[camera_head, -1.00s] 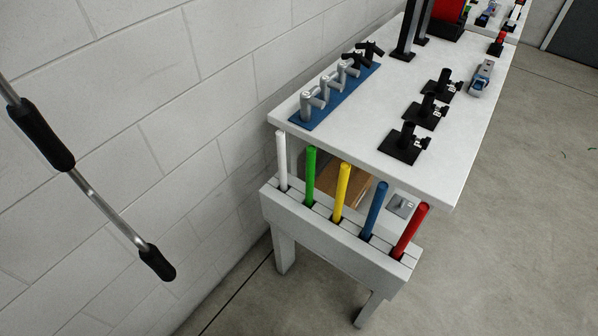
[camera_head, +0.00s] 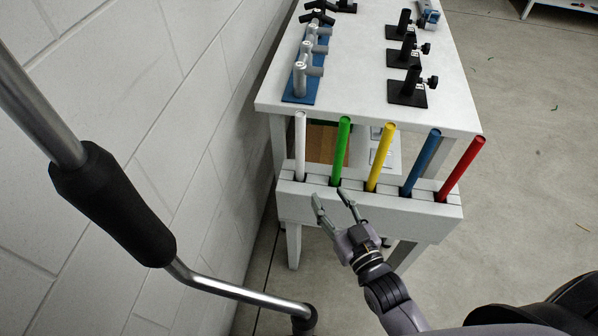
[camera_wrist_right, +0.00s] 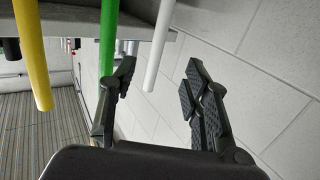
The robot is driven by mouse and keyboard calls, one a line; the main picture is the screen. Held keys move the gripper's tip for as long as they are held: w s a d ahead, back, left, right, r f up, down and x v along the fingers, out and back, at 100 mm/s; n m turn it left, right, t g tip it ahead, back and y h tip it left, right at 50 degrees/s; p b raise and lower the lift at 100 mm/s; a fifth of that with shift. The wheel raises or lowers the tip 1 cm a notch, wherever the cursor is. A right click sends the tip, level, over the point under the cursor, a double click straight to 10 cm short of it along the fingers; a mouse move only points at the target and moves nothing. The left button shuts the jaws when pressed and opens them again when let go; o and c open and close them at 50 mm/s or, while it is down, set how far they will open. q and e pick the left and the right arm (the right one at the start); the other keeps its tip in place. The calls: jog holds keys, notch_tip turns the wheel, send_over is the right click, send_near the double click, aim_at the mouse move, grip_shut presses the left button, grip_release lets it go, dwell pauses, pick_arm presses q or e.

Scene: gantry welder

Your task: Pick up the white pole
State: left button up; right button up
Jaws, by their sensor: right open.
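The white pole (camera_head: 300,146) stands upright in the leftmost slot of a pale rack (camera_head: 375,211) in the head view. My right gripper (camera_head: 331,196) is open in front of the rack, low and slightly right of the white pole, with nothing held. In the right wrist view, the white pole (camera_wrist_right: 160,45) shows in the gap between the two open fingers (camera_wrist_right: 158,68), apart from both. The green pole (camera_wrist_right: 108,45) is close to the left finger there. The white pole's lower end is hidden in the rack. My left gripper is out of view.
Green (camera_head: 341,150), yellow (camera_head: 381,158), blue (camera_head: 422,162) and red (camera_head: 461,169) poles stand to the right. A white table (camera_head: 360,75) is behind. A metal bar with black grips (camera_head: 115,200) crosses the left, near the block wall (camera_head: 190,100).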

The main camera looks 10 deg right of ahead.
aim_at(302, 147)
jog(key=shift+t, duration=0.3)
jog(key=w, duration=0.3)
jog(key=w+a+r, duration=0.1)
jog(key=w, duration=0.3)
jog(key=w+a+r+p, duration=0.1)
jog(key=w, duration=0.3)
jog(key=shift+w, duration=0.25)
jog(key=w, duration=0.2)
jog(key=w+a, duration=0.1)
jog(key=w, duration=0.2)
jog(key=shift+w+a, duration=0.25)
jog(key=shift+w, duration=0.05)
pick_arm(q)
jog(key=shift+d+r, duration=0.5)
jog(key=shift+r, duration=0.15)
pick_arm(e)
jog(key=shift+c, duration=0.4)
jog(key=shift+c, duration=0.6)
grip_shut()
